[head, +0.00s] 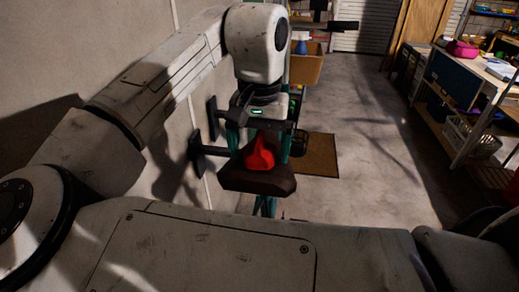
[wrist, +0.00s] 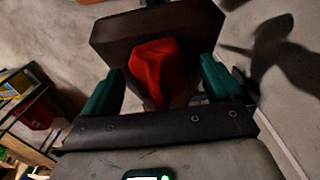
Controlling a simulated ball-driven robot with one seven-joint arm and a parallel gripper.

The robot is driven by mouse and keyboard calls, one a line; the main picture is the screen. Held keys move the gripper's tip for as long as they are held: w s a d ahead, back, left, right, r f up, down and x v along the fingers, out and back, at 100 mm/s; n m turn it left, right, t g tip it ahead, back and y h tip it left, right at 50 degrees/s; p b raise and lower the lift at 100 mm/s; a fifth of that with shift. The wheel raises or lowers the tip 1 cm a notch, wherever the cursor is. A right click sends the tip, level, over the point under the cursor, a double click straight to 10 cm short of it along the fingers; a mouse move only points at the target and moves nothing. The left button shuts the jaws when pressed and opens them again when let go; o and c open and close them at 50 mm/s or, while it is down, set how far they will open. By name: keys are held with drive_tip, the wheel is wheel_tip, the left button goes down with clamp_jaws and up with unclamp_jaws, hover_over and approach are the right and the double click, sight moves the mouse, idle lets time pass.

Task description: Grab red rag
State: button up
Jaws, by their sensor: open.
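The red rag (head: 260,154) lies bunched on a dark brown padded seat (head: 256,182) in the middle of the head view. My gripper (head: 259,138) reaches to it, with its teal fingers to the left and right of the rag. In the wrist view the rag (wrist: 155,68) stands out against the brown seat (wrist: 205,22), between the spread fingers of my gripper (wrist: 161,78). The fingers are open, with gaps to the rag on both sides. How deep they reach beside it is hard to tell.
A wall with dark brackets (head: 210,150) runs close on the left. A brown mat (head: 317,156) lies on the floor beyond the seat. A cardboard box (head: 306,66) stands behind my arm. A workbench with a white basket (head: 470,138) is at the right. The floor between is clear.

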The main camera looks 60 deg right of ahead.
drive_tip(key=shift+f, duration=0.15)
drive_tip(key=c, duration=1.1)
drive_tip(key=shift+c, duration=0.2)
